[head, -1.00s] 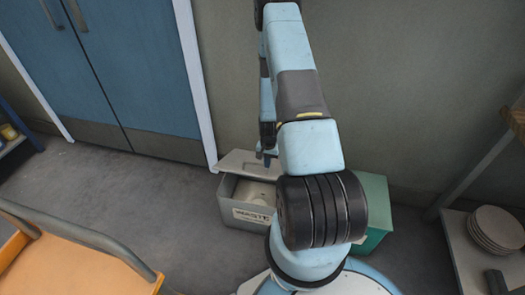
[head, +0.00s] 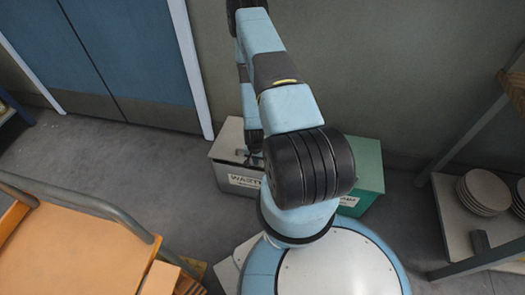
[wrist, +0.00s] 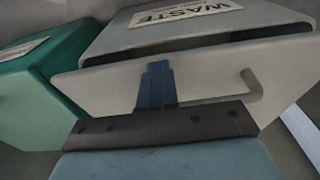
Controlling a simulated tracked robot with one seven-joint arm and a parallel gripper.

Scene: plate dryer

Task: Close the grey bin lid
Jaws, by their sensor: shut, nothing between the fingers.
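The grey bin (head: 235,178) stands on the floor against the wall, with a WASTE label on its front. Its grey lid (head: 228,138) is now low over the bin's top. In the wrist view the lid (wrist: 205,82) shows with a bent handle, and a dark gap separates it from the bin body (wrist: 120,38). My gripper (wrist: 156,82) is shut and empty, with its fingertips over the lid; I cannot tell whether they touch. In the head view my arm hides the right part of the bin and most of the gripper.
A green bin (head: 368,168) stands close to the right of the grey bin. An orange-topped cart (head: 75,245) with a rail is at lower left. A shelf with stacked plates (head: 483,192) stands at right. Blue doors (head: 120,50) are behind at left.

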